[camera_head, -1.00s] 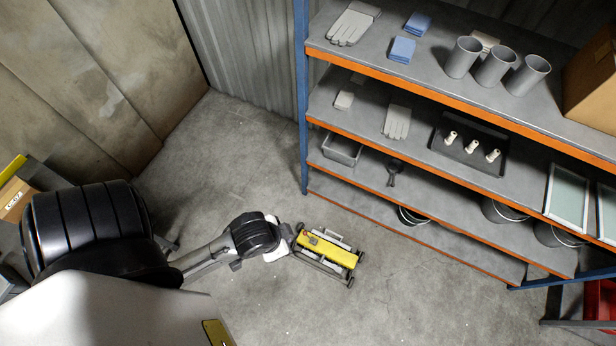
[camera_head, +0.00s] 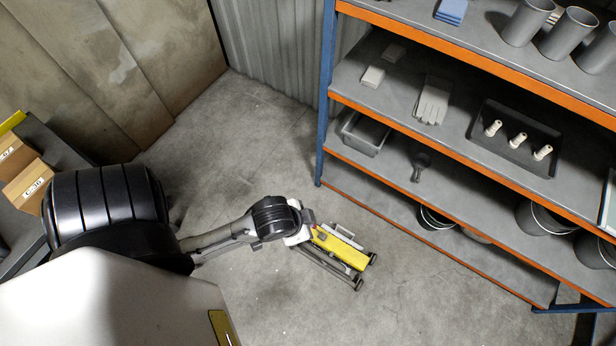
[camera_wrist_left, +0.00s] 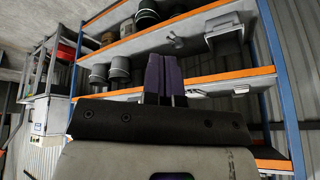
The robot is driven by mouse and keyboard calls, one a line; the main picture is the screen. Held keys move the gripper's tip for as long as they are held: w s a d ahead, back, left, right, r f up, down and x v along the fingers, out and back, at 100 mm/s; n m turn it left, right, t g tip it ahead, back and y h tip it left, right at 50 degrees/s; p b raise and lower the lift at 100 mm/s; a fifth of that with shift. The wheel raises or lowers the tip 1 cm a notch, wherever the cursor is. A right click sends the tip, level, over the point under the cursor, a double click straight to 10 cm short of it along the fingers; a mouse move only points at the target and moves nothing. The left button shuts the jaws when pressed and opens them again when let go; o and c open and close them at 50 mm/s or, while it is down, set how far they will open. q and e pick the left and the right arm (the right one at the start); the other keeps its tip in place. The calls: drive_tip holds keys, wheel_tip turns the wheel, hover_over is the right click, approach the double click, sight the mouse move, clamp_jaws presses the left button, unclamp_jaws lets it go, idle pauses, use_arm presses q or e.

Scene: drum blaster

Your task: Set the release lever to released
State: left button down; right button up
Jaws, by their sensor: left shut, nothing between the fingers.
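A low yellow machine (camera_head: 338,254) with a grey frame and small dark wheels sits on the concrete floor in the head view. My left arm reaches it from the left, and the wrist overlaps its left end in the picture. The left fingers (camera_wrist_left: 164,78) show as two dark purple bars side by side in the wrist view, shut with nothing between them. In the head view the wrist makes the fingertips hard to pick out, so I cannot tell whether they touch the machine. I cannot make out the release lever. My right gripper is in neither view.
A blue and orange shelf rack (camera_head: 325,115) stands right of and behind the machine. It holds gloves (camera_head: 432,103), a black tray (camera_head: 515,140), grey cups (camera_head: 570,33) and buckets (camera_head: 435,218). Cardboard boxes (camera_head: 25,182) are at the left. Floor around the machine is mostly clear.

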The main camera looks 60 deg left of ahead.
use_arm(q)
drive_tip(key=w+a+f+g+b, duration=0.1)
drive_tip(key=w+a+f+b, duration=0.3)
drive_tip(key=f+b, duration=1.2)
drive_tip(key=w+a+f+n+g+b, duration=0.1)
drive_tip(key=w+a+f+b, duration=0.35)
drive_tip(key=f+b, duration=1.2)
drive_tip(key=w+a+f+g+b, duration=0.15)
drive_tip(key=a+f+b, duration=0.65)
drive_tip(key=f, duration=1.5)
drive_tip(key=s+a+f+n+t+h+b, duration=0.1)
drive_tip(key=a+f+b, duration=0.1)
drive_tip(key=a+f, duration=0.2)
drive_tip(key=s+a+f+n+t+h+b, duration=0.1)
drive_tip(key=a+f+t+h+b, duration=0.1)
drive_tip(key=f, duration=0.8)
drive_tip(key=s+a+f+n+t+h+b, duration=0.1)
drive_tip(key=a+f+t+b, duration=0.1)
drive_tip(key=a+f+b, duration=0.2)
drive_tip(key=a+f, duration=0.3)
drive_tip(key=f, duration=0.1)
drive_tip(key=shift+s+h, duration=0.3)
drive_tip(key=shift+s, duration=0.05)
drive_tip(key=shift+t, duration=0.25)
drive_tip(key=shift+f, duration=0.15)
